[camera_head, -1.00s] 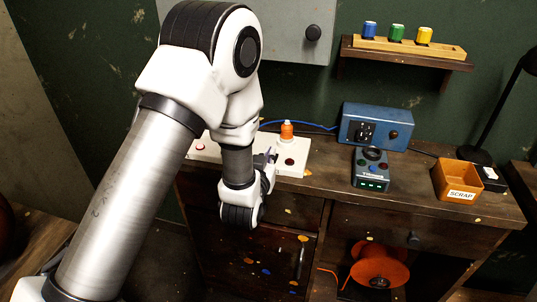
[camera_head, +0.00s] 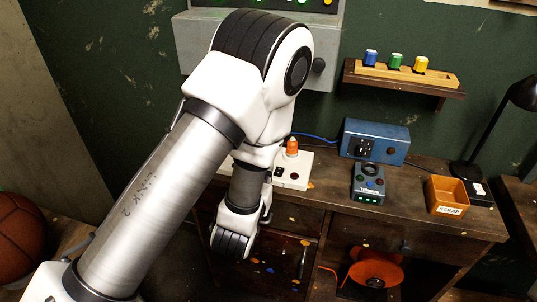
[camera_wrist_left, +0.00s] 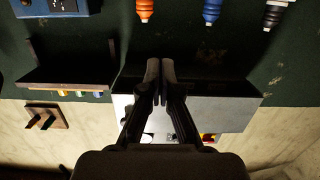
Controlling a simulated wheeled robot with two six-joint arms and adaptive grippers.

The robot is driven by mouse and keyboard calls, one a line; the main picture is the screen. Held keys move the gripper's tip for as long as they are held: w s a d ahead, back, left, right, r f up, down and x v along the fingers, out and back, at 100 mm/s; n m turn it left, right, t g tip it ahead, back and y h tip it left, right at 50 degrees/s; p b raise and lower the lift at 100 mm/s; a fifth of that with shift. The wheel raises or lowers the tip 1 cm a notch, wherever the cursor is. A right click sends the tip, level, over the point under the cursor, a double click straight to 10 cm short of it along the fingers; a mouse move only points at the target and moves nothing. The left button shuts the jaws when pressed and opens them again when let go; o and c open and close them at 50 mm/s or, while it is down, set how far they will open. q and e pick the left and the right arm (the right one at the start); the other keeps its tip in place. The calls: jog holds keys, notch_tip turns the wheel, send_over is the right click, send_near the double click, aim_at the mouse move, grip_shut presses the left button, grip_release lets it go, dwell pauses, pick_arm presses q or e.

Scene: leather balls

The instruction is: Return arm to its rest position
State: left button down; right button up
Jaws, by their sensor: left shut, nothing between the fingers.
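My left arm (camera_head: 160,205) comes in from the left of the head view and bends down in front of the workbench. Its wrist hangs before the bench front, and the fingers are hidden behind my arm in that view. In the left wrist view my left gripper (camera_wrist_left: 160,68) has its two dark fingers together with nothing between them. It touches nothing that I can see. My right gripper is not in view.
The workbench (camera_head: 425,180) carries a white panel (camera_head: 295,172), blue box (camera_head: 375,141), dark controller (camera_head: 368,183) and orange scrap bin (camera_head: 446,196). A shelf (camera_head: 408,80) and grey cabinet (camera_head: 195,45) are on the wall. A basketball (camera_head: 18,235) lies at far left.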

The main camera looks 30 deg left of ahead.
pick_arm(q)
jog(key=shift+d+f, duration=0.1)
dwell(0.4)
jog(key=s+a+f+g+h, duration=0.1)
jog(key=s+f+g, duration=0.3)
jog(key=f, duration=0.6)
jog(key=s+a+f+g, duration=0.1)
jog(key=s+f+g, duration=0.3)
jog(key=f, duration=0.5)
jog(key=s+d+f+m+g+h, duration=0.1)
jog(key=s+f+g, duration=0.3)
jog(key=s, duration=0.5)
jog(key=s+d+f+m+g+h, duration=0.1)
jog(key=s+d+f+g+h, duration=0.1)
jog(key=s+f, duration=0.4)
jog(key=s+d+g, duration=0.1)
jog(key=s+g, duration=0.1)
jog(key=s, duration=0.1)
jog(key=shift+s, duration=0.2)
